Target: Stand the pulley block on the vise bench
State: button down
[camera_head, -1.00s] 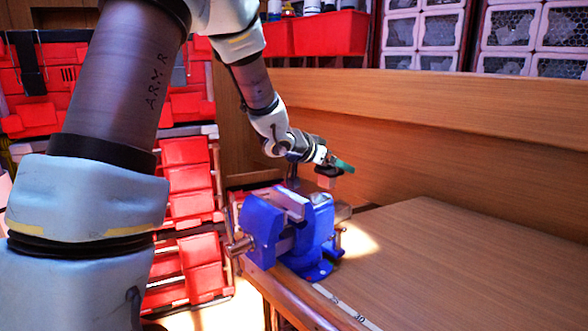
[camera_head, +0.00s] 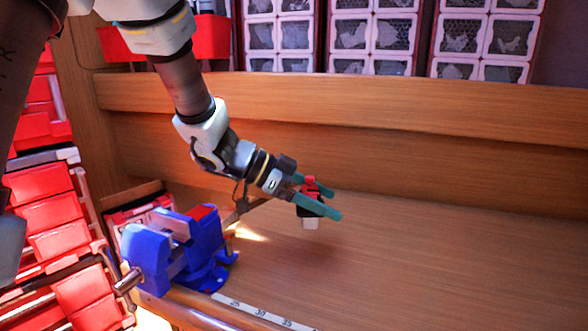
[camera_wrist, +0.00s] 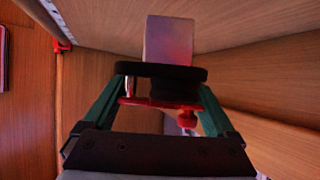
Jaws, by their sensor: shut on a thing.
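My gripper (camera_head: 318,201) is shut on the pulley block, which sits between the green fingers over the bench. The pulley block (camera_head: 309,207) has a red top, a black middle and a pale lower end that points down in the head view. In the wrist view the block (camera_wrist: 172,72) shows its pale box end, a black plate and red parts between the fingers. The vise bench (camera_head: 420,265) is a wooden top. I cannot tell whether the block's lower end touches it.
A blue vise (camera_head: 205,250) is fixed at the bench's front left, left of my gripper. A measuring strip (camera_head: 262,312) runs along the front edge. A wooden back wall (camera_head: 400,165) rises behind. The bench to the right is clear.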

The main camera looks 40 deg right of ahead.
jog(key=s+a+m+g+y, duration=0.2)
jog(key=s+a+m+y, duration=0.15)
jog(key=s, duration=0.45)
jog(key=shift+g+h, duration=0.25)
jog(key=shift+g, duration=0.05)
jog(key=f+b, duration=0.1)
jog(key=f, duration=0.1)
jog(key=a+f+b, duration=0.1)
jog(key=f, duration=0.2)
jog(key=f+b, duration=0.1)
jog(key=f, duration=0.1)
jog(key=shift+s+a+f, duration=0.15)
jog(key=shift+s+f, duration=0.15)
jog(key=shift+f, duration=0.1)
jog(key=shift+f+b, duration=0.35)
jog(key=shift+f, duration=0.3)
grip_release()
